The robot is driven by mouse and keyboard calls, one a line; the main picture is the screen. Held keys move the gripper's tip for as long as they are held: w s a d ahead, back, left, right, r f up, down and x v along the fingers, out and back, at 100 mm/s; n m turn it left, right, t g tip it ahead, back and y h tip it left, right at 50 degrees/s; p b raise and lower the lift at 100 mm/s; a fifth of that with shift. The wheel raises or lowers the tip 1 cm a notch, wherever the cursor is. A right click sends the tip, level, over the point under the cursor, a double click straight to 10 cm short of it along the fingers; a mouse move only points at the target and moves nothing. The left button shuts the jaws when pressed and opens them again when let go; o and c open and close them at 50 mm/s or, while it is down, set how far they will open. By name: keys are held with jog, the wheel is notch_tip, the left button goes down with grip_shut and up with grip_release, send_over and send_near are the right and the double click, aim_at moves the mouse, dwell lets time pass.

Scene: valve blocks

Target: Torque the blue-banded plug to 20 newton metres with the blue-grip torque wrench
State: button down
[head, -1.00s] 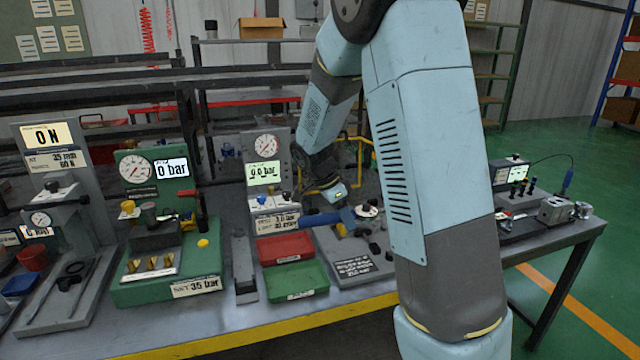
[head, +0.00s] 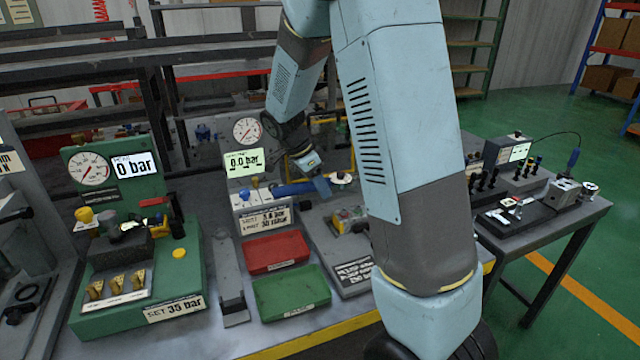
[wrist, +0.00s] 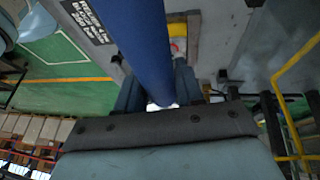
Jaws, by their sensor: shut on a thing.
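The blue-grip torque wrench (head: 292,188) is in my gripper (head: 320,183), above the far part of the grey work plate right of the gauge stand. Its long blue grip (wrist: 145,40) passes between the two fingers in the wrist view, and my gripper (wrist: 158,92) is shut on it. A small valve block (head: 349,217) with yellow, red and green parts sits on the plate (head: 325,255), below and right of the wrench. A yellow and red part (wrist: 178,38) shows beyond the grip in the wrist view. I cannot make out the blue-banded plug.
A red tray (head: 275,252) and a green tray (head: 291,291) lie left of the plate. The gauge stand (head: 243,165) reads 0.0 bar. A green test stand (head: 150,255) reads 0 bar. A small bench with a display (head: 520,151) is at right. My arm hides part of the table.

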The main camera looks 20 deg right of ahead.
jog(key=shift+d, duration=0.2)
jog(key=shift+f, duration=2.35)
jog(key=shift+s+f, duration=0.1)
jog(key=shift+f, duration=1.1)
dwell(0.4)
jog(key=shift+w+m+g, duration=0.4)
jog(key=shift+w+m, duration=0.5)
jog(key=shift+w, duration=0.45)
jog(key=shift+w+d, duration=0.1)
jog(key=shift+w, duration=0.1)
jog(key=shift+w+d+m+g+y, duration=0.2)
jog(key=shift+w+m+g+y, duration=0.15)
jog(key=shift+w+m, duration=0.7)
